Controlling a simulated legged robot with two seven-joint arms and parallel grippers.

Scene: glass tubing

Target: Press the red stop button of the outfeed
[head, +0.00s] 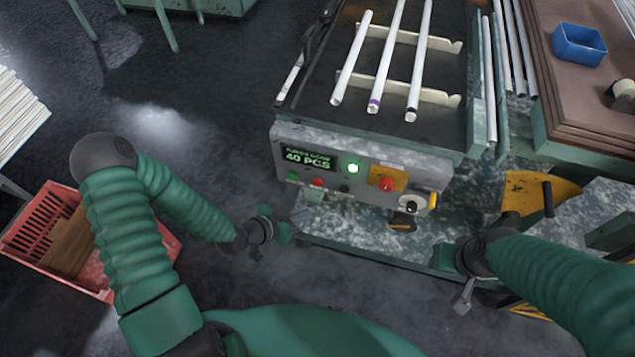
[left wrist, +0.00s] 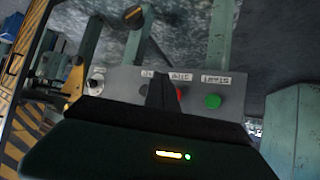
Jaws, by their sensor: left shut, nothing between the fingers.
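The control panel (head: 345,150) has a small red button (head: 318,183) between a green button (head: 293,175) and a dark one (head: 344,188). A larger red button (head: 387,185) sits on a yellow plate to the right. My left gripper (head: 284,234) is shut and empty, below and apart from the panel's left end. In the left wrist view its dark fingers (left wrist: 162,92) partly cover the small red button (left wrist: 180,94), with the green button (left wrist: 212,101) beside it. My right gripper (head: 440,257) is low right of the panel; its jaws are unclear.
A green lamp (head: 353,168) is lit beside the display (head: 309,157), which reads 40 PCS. A selector switch (head: 411,204) is at the panel's right end. White tubes (head: 352,58) lie on the rack above. A red crate (head: 30,228) stands on the floor at left.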

